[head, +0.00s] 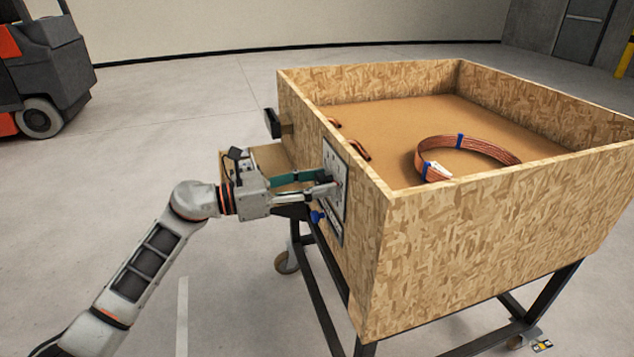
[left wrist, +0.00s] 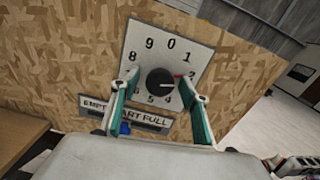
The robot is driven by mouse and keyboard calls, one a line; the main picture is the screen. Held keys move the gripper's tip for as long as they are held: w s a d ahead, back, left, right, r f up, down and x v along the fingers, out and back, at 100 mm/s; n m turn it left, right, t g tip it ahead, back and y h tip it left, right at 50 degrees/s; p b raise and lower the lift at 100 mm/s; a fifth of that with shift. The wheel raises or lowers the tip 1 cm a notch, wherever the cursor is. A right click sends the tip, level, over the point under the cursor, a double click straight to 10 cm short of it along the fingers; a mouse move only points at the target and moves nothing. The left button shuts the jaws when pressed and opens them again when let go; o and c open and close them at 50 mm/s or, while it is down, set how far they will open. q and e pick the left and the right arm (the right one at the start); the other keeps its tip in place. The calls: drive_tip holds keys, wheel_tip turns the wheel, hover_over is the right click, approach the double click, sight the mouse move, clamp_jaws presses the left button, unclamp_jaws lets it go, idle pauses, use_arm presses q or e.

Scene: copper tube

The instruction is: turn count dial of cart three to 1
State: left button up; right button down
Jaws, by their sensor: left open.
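The count dial is a black round knob (left wrist: 160,83) on a white number plate (left wrist: 168,52), fixed to the end wall of a chipboard cart (head: 430,235). Its red pointer mark points right, toward the 2. The plate also shows in the head view (head: 334,170), seen edge-on. My left gripper (head: 327,184) is open at the plate. In the left wrist view its two fingers (left wrist: 160,84) stand on either side of the knob, apart from it as far as I can see. My right gripper is not in view.
Below the dial is an EMPTY/PART/FULL plate (left wrist: 150,113) with a blue knob (head: 317,217). A copper coil (head: 468,146) with blue bands lies in the cart. A wooden shelf (head: 262,158) and black handle (head: 272,123) stick out behind my gripper. A forklift (head: 50,70) stands back left.

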use_arm(q)
drive_tip(key=shift+c, duration=0.3)
drive_tip(key=c, duration=1.1)
drive_tip(key=shift+o, duration=0.2)
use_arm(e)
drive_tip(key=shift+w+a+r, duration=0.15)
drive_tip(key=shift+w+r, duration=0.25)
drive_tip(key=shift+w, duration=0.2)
use_arm(q)
drive_tip(key=shift+r, duration=0.1)
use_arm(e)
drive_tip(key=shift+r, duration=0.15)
